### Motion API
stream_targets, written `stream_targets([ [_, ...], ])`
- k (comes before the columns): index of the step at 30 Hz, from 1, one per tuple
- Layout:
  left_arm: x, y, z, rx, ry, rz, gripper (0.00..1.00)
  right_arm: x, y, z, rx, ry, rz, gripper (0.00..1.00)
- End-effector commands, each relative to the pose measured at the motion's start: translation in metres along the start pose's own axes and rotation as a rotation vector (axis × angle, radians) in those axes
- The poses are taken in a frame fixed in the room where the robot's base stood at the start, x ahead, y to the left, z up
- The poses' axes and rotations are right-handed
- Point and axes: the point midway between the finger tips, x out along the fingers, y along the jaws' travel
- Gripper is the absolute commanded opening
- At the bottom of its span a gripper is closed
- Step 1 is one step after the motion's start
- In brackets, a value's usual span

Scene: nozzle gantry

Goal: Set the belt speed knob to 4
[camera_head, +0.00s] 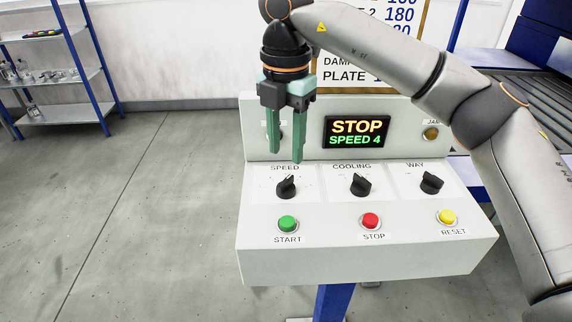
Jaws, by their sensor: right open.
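The speed knob (286,188) is a black pointer knob under the label SPEED, at the left of a light grey control panel (375,255). The panel's display (357,132) reads STOP and SPEED 4. My right gripper (285,155) has green fingers pointing down, apart and empty, just above and behind the speed knob. The fingers look clear of the knob. They partly cover the dial marks and the lamp behind them. My left gripper is not in view.
The cooling knob (360,185) and way knob (431,183) are to the right. Green start (288,223), red stop (370,221) and yellow reset (447,217) buttons line the front. A shelf rack (60,75) stands far left. The floor at left is clear.

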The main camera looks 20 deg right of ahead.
Motion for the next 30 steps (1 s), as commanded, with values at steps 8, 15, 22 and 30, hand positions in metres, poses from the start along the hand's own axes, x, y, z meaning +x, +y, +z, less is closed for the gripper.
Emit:
stream_targets([
  [8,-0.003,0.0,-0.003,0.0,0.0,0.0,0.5,-0.051,0.0,0.0,0.001,-0.001,0.002,0.44],
  [15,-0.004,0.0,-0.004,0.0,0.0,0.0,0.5,-0.059,0.0,0.0,0.0,0.001,-0.001,0.44],
  [22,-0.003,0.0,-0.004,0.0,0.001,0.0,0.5,-0.059,0.0,0.0,0.0,0.001,-0.001,0.44],
  [30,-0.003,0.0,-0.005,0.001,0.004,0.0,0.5,-0.059,0.0,0.0,0.0,0.001,0.0,0.44],
])
